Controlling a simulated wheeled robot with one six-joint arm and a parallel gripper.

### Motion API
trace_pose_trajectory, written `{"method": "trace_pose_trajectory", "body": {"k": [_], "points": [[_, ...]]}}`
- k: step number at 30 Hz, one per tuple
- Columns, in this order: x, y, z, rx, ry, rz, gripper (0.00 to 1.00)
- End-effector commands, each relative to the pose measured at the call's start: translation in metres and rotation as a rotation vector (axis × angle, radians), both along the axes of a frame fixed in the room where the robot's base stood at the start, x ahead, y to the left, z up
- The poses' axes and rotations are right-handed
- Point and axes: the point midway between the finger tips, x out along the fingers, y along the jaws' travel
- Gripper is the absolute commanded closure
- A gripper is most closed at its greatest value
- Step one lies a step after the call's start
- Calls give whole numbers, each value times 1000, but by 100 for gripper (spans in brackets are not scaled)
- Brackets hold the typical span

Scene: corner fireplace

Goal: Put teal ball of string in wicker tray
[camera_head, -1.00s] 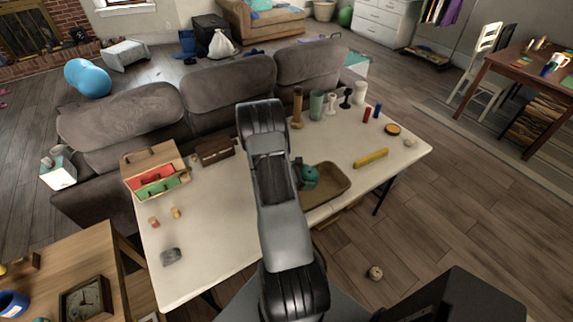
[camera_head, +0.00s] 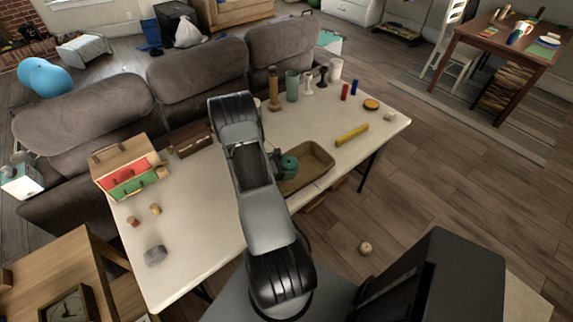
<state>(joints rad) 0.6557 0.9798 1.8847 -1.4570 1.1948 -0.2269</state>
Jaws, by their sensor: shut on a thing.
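The teal ball of string (camera_head: 288,165) shows just right of my arm, at the left end of the wicker tray (camera_head: 322,158). The tray is shallow, brown and rectangular, on the white table. My gripper (camera_head: 279,163) is mostly hidden behind my arm; a dark part of it shows against the ball's left side, and it is shut on the ball. The ball overlaps the tray's left part in the picture. I cannot tell whether it touches the tray or hangs above it.
A yellow bar (camera_head: 352,135) lies right of the tray. Cups and candlesticks, including a green cup (camera_head: 292,86), stand behind it. A wooden box with red and green drawers (camera_head: 128,172) stands at left. The table's front left is mostly clear, with a grey stone (camera_head: 155,256).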

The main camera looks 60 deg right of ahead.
Motion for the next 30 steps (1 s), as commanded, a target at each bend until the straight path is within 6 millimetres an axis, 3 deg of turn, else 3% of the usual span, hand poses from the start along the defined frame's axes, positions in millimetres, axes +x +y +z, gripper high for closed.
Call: {"method": "trace_pose_trajectory", "body": {"k": [6, 7, 14, 23, 30], "points": [[0, 0, 0, 0, 0, 1, 50], [0, 0, 0, 0, 0, 1, 22], [0, 0, 0, 0, 0, 1, 0], [3, 3, 1, -1, -1, 3, 0], [25, 30, 14, -2, -3, 5, 0]]}}
